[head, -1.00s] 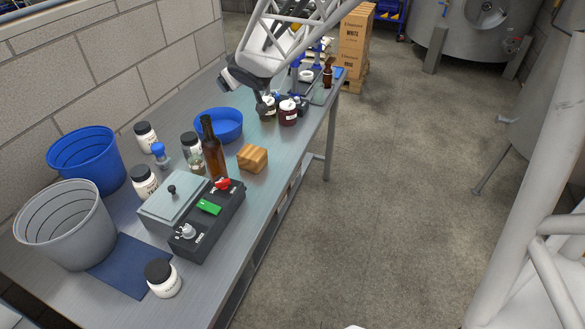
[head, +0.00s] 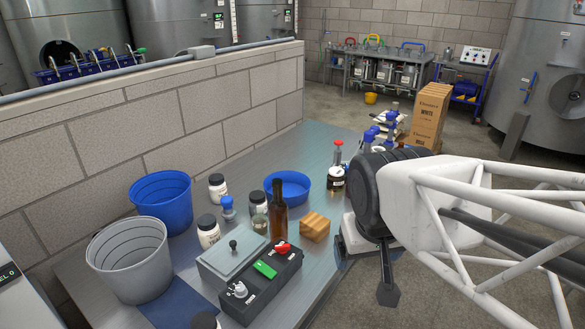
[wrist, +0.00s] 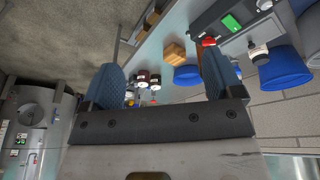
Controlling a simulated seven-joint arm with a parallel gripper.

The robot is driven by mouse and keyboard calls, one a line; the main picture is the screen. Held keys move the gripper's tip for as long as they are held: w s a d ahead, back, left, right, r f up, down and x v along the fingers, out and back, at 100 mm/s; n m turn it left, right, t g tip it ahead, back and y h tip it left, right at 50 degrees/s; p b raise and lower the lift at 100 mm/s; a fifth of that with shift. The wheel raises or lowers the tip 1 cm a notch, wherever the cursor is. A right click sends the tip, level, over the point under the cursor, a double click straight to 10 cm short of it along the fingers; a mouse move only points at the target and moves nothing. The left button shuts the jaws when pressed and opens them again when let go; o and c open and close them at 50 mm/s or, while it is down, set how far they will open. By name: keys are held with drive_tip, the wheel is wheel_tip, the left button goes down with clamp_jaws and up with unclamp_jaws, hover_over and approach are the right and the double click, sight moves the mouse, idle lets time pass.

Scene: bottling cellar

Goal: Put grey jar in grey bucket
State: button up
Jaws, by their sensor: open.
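The grey bucket (head: 128,262) stands upright at the left end of the bench in the head view. No jar is plainly grey. A clear, greyish glass jar (head: 260,224) stands left of the brown bottle; a black-lidded jar with dark contents (head: 336,179) stands farther back. Several white jars with black lids are also there, one (head: 209,232) between the bucket and bottle. My gripper (wrist: 163,82) is open and empty in the wrist view, with two dark jars (wrist: 148,78) seen far off between its fingers. In the head view it is at the bench's right side, away from the bucket.
A blue bucket (head: 163,203), a blue tub (head: 288,187), a brown bottle (head: 279,218), a wooden block (head: 314,226) and a control box (head: 262,284) crowd the bench. A block wall (head: 200,120) runs behind. Free floor lies right of the bench.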

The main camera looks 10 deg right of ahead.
drive_tip(key=shift+s+a+f+g+y, duration=0.1)
drive_tip(key=shift+s+a+g+y, duration=0.1)
drive_tip(key=shift+s, duration=0.5)
drive_tip(key=shift+s+a+f+g+y, duration=0.1)
drive_tip(key=shift+s+a, duration=0.1)
drive_tip(key=shift+s, duration=0.45)
drive_tip(key=shift+o, duration=1.3)
drive_tip(key=shift+r, duration=0.1)
drive_tip(key=w+v, duration=0.1)
drive_tip(key=v, duration=0.4)
drive_tip(key=w+a+r+m+g, duration=0.1)
drive_tip(key=w+a+r+m, duration=0.2)
drive_tip(key=w, duration=0.9)
drive_tip(key=w+a+r+m, duration=0.1)
drive_tip(key=w+r+m, duration=0.3)
drive_tip(key=w, duration=0.7)
drive_tip(key=m+g, duration=0.2)
drive_tip(key=m, duration=0.7)
hover_over(257, 195)
wheel_tip(257, 195, down, 8)
wheel_tip(257, 195, down, 23)
drive_tip(key=shift+w+f, duration=0.15)
drive_tip(key=shift+f, duration=0.05)
